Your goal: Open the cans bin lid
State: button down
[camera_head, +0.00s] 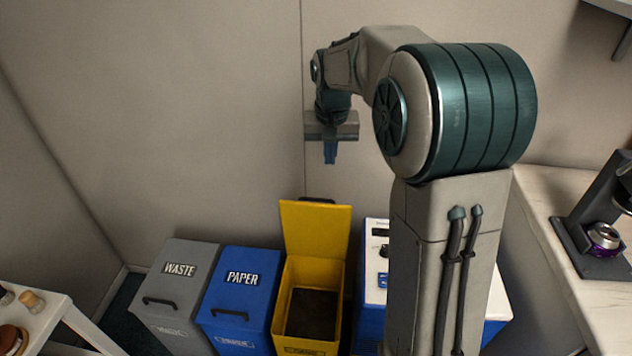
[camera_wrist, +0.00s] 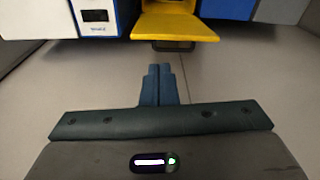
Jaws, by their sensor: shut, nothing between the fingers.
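The yellow bin (camera_head: 313,340) stands to the right of the blue paper bin, and I take it as the cans bin. Its label is too small to read. Its lid (camera_head: 315,229) stands raised at the back, and the dark inside shows. The lid also shows in the wrist view (camera_wrist: 176,27), near the top, with a dark handle (camera_wrist: 174,46) at its edge. My gripper (camera_head: 330,153) is shut and empty, above the raised lid and apart from it. Its fingers show together in the wrist view (camera_wrist: 159,72).
A grey waste bin (camera_head: 170,290) and a blue paper bin (camera_head: 238,292) stand to the left, lids shut. A white and blue machine (camera_head: 375,262) is close on the right. A counter (camera_head: 560,265) with a coffee machine is farther right. A wall is behind.

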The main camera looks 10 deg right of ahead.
jog(key=w+d+f+m, duration=0.1)
jog(key=w+f, duration=0.8)
jog(key=w, duration=0.4)
notch_tip(320, 180, down, 11)
jog(key=s, duration=0.2)
jog(key=shift+a+f+m+g, duration=0.2)
jog(key=shift+a+m+g, duration=0.1)
jog(key=shift+a+g, duration=0.1)
